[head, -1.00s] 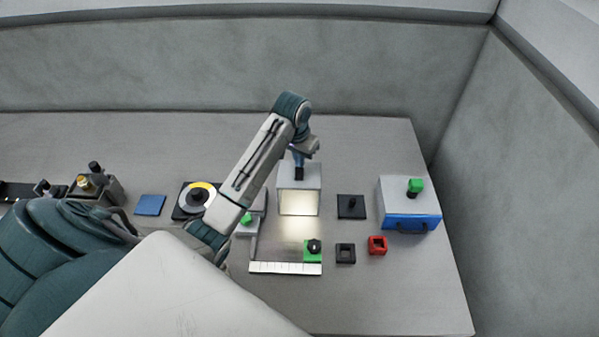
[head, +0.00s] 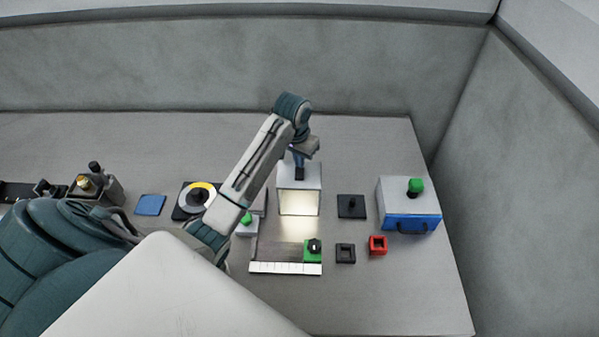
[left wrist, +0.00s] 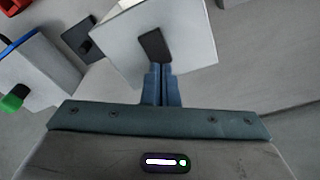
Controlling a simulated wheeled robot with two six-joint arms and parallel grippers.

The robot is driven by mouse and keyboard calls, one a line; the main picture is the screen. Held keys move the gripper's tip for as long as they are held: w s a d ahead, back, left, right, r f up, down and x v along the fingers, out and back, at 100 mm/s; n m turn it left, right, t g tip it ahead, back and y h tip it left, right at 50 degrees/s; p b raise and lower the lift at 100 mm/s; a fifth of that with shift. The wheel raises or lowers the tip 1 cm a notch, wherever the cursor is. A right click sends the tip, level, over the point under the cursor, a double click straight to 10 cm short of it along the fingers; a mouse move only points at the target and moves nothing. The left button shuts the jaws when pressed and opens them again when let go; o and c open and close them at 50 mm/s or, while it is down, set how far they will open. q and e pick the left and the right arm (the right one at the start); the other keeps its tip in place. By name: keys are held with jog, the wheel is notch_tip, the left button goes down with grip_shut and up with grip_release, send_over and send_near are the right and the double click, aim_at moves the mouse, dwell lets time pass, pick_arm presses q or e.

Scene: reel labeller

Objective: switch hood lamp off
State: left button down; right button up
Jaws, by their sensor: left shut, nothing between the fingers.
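The lamp hood (head: 312,178) is a white box in the middle of the table, with a pale front face. It also shows at the top of the left wrist view (left wrist: 195,40). A black switch (left wrist: 155,45) sits on its top. My left gripper (head: 298,160) is over the hood's top with its fingers shut and empty. In the left wrist view its blue fingertips (left wrist: 160,70) are at the near end of the switch; I cannot tell if they touch. My right gripper is not in view.
Right of the hood are a black block with a peg (head: 351,207), a blue-and-white box with a green knob (head: 410,222) and a red square ring (head: 377,246). A green block (head: 312,255) and a white strip (head: 275,268) lie in front. The table's front right is clear.

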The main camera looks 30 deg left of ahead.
aim_at(299, 170)
pick_arm(q)
jog(key=shift+f, duration=0.8)
jog(key=shift+r, duration=0.1)
jog(key=shift+r+p, duration=0.45)
jog(key=shift+r, duration=3)
jog(key=shift+f, duration=0.1)
